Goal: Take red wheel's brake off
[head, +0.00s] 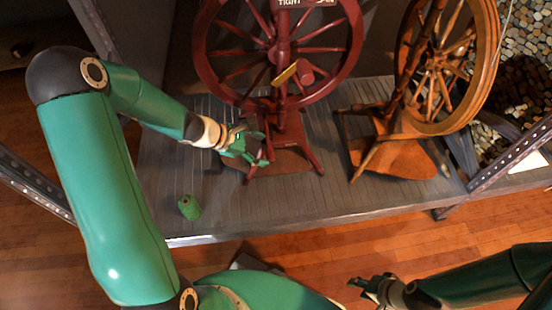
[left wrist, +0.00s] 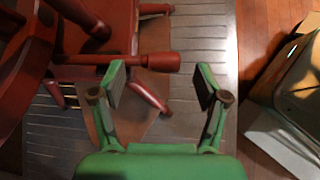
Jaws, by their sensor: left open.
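The red spinning wheel (head: 284,48) stands upright on the grey platform, with a small sign above its hub and a yellow piece (head: 285,74) on its front. My left gripper (head: 262,148) is at the left of its lower frame. In the left wrist view, my left gripper (left wrist: 160,84) is open and empty. A red knobbed peg (left wrist: 160,62) of the wheel lies across just beyond the gap between its fingertips. I cannot tell for sure which part is the brake. My right gripper (head: 368,290) is low in the head view, away from the wheel; its finger gap is unclear.
An orange-brown spinning wheel (head: 408,110) stands to the right on the grey platform (head: 300,200). A green spool (head: 189,207) sits near the platform's front left. Perforated metal posts (head: 510,158) stand at the sides. The platform's front strip is mostly clear.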

